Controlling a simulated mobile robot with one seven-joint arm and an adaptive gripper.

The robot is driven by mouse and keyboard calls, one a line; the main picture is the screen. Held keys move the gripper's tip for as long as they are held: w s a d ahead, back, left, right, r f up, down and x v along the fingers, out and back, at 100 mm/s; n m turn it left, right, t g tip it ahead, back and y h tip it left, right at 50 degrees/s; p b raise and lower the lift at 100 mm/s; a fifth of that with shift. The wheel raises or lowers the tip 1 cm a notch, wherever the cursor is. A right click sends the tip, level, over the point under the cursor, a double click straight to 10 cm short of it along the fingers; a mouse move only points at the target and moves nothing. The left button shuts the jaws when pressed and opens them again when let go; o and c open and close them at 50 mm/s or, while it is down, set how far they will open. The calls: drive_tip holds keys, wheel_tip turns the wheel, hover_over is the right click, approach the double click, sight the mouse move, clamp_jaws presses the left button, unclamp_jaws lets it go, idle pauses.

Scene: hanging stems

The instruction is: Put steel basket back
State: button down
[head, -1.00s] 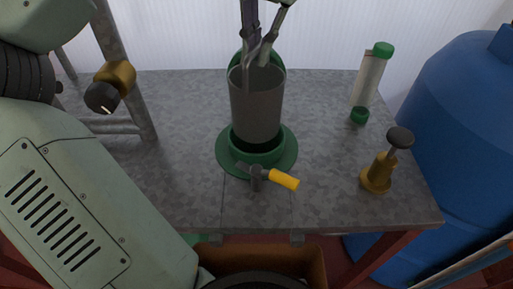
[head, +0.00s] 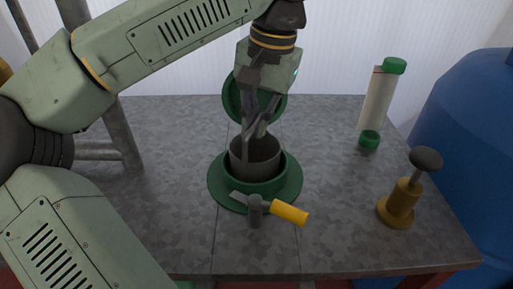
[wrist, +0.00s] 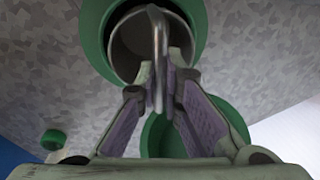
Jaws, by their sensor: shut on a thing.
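The steel basket (head: 262,153) is a grey cylinder sitting most of the way down inside the green round housing (head: 287,187) on the table. Its upper part shows above the housing's rim. My gripper (head: 252,135) is above the basket and shut on its upright handle. In the wrist view, my gripper (wrist: 163,78) has both fingers pressed on the metal handle (wrist: 157,35), with the open basket (wrist: 128,48) beyond, within the green housing ring (wrist: 92,38). A green round lid (head: 232,100) stands raised behind the basket.
The table's left part is bare.

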sight(256, 144)
drive_tip(key=shift+f, duration=2.35)
drive_tip(key=shift+f, duration=0.2)
drive_tip(key=c, duration=1.7)
unclamp_jaws()
drive_tip(key=r, duration=0.4)
drive_tip(key=d+r+p, duration=0.1)
drive_tip(key=r, duration=0.7)
drive_tip(key=shift+s+d+r+p, duration=0.15)
drive_tip(key=shift+s+d+p, duration=0.25)
